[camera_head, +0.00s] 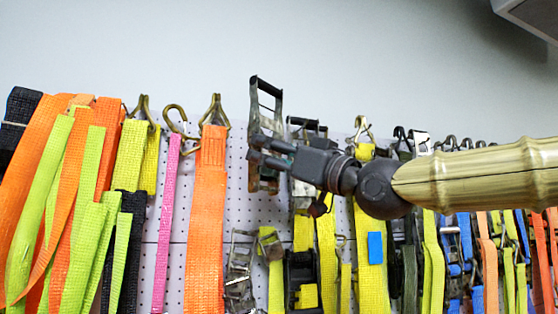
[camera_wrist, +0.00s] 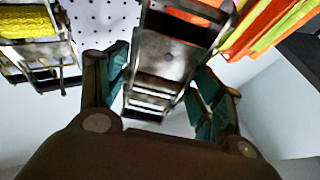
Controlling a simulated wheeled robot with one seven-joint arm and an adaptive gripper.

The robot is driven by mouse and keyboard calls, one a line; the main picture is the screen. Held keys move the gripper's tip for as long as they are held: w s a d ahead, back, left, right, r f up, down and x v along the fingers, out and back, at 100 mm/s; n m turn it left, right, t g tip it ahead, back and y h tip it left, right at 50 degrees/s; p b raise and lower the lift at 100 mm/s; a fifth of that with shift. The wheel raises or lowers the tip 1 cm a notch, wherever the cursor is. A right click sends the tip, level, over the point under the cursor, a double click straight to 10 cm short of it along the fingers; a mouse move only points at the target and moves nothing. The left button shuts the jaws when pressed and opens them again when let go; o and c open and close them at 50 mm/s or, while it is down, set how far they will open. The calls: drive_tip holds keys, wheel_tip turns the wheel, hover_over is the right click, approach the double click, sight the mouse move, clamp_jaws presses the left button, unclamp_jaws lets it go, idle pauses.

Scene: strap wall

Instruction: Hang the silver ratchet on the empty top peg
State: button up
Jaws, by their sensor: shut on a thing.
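The silver ratchet (camera_head: 266,101) stands upright in front of the pegboard, its top end above the board's upper edge. My gripper (camera_head: 257,150) reaches in from the right and is shut on the ratchet's middle. In the wrist view the ratchet's metal frame (camera_wrist: 166,55) lies between the two green-padded fingers of my gripper (camera_wrist: 160,88). No empty top peg can be made out; the ratchet and my gripper cover part of the board there. I cannot tell whether the ratchet touches the board.
An orange strap (camera_head: 205,220) with a hook hangs just left of the ratchet. Another ratchet with yellow webbing (camera_head: 326,250) hangs close on the right. A lower ratchet (camera_head: 240,270) hangs below. The pegboard (camera_head: 236,190) shows bare between them. The wall above is clear.

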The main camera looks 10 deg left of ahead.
drive_tip(key=shift+w+a+f+p, duration=0.1)
drive_tip(key=shift+w+a+p, duration=0.1)
drive_tip(key=shift+w, duration=0.4)
drive_tip(key=shift+w+a+p, duration=0.1)
drive_tip(key=shift+w+p, duration=0.05)
drive_tip(key=shift+w, duration=0.45)
drive_tip(key=shift+s+a+r, duration=0.25)
drive_tip(key=shift+s+a, duration=0.05)
drive_tip(key=shift+s, duration=0.05)
drive_tip(key=shift+w+a+f+p, duration=0.15)
drive_tip(key=shift+w+p, duration=0.1)
drive_tip(key=shift+w, duration=0.2)
drive_tip(key=shift+w+a+f+p, duration=0.1)
drive_tip(key=shift+w+p, duration=0.1)
drive_tip(key=shift+w, duration=0.25)
drive_tip(key=shift+w+a+r, duration=0.1)
drive_tip(key=shift+a, duration=0.2)
drive_tip(key=shift+w+a+f+p, duration=0.3)
drive_tip(key=shift+w+a, duration=0.15)
drive_tip(key=shift+w, duration=0.25)
drive_tip(key=shift+w+a+f+p, duration=0.3)
drive_tip(key=shift+w+a, duration=0.15)
drive_tip(key=shift+w, duration=0.3)
drive_tip(key=shift+w+a+f+p, duration=0.3)
drive_tip(key=shift+w+a, duration=0.15)
drive_tip(key=shift+w, duration=0.25)
